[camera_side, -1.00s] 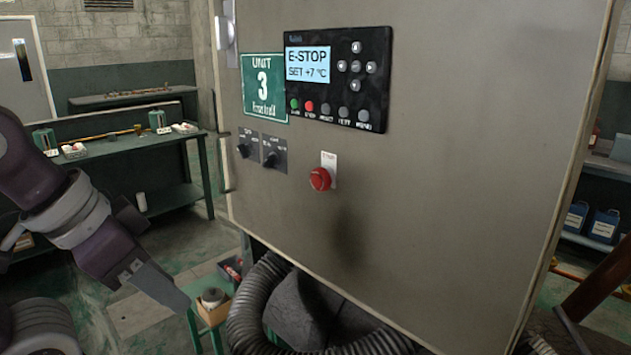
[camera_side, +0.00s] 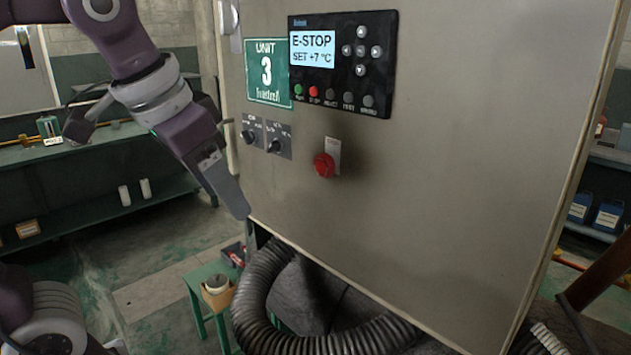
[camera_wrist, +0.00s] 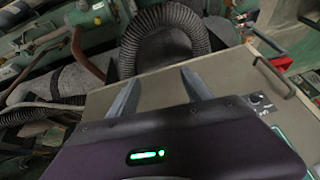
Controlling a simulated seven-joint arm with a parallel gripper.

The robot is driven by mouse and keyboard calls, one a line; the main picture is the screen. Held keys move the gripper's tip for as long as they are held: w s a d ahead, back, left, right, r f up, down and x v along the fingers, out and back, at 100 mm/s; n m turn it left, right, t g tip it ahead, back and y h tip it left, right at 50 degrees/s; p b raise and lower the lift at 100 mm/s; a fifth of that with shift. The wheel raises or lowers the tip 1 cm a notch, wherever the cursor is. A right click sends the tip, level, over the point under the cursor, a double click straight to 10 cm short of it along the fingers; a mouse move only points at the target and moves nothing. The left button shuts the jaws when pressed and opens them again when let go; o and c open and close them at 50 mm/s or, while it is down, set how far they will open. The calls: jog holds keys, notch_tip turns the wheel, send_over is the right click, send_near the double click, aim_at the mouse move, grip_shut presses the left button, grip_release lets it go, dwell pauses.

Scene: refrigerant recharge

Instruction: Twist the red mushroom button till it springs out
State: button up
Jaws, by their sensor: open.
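The red mushroom button (camera_side: 324,165) sticks out from the grey cabinet front (camera_side: 440,190) in the side view, below the display panel (camera_side: 343,65), which reads "E-STOP" and "SET +7 °C". A small pale label plate shows behind it. My gripper (camera_side: 238,208) is to the left of the button and a little lower in the picture, apart from it and pointing down to the right. In the wrist view my gripper (camera_wrist: 160,90) shows two separated fingers with nothing between them. The button does not show there; my gripper body covers much of the cabinet front.
Two black rotary switches (camera_side: 266,138) sit on the cabinet left of the button, near my gripper. A green "Unit 3" sign (camera_side: 267,72) is above them. A black corrugated hose (camera_side: 262,300) loops below the cabinet. The panel right of the button is clear.

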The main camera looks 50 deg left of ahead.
jog(key=y, duration=0.1)
send_near(320, 164)
jog(key=f, duration=0.2)
jog(key=shift+g, duration=0.3)
jog(key=x, duration=0.5)
jog(key=w+x, duration=0.1)
jog(key=x, duration=0.1)
jog(key=shift+w+r, duration=0.1)
jog(key=shift+w, duration=0.05)
jog(key=shift+c, duration=0.3)
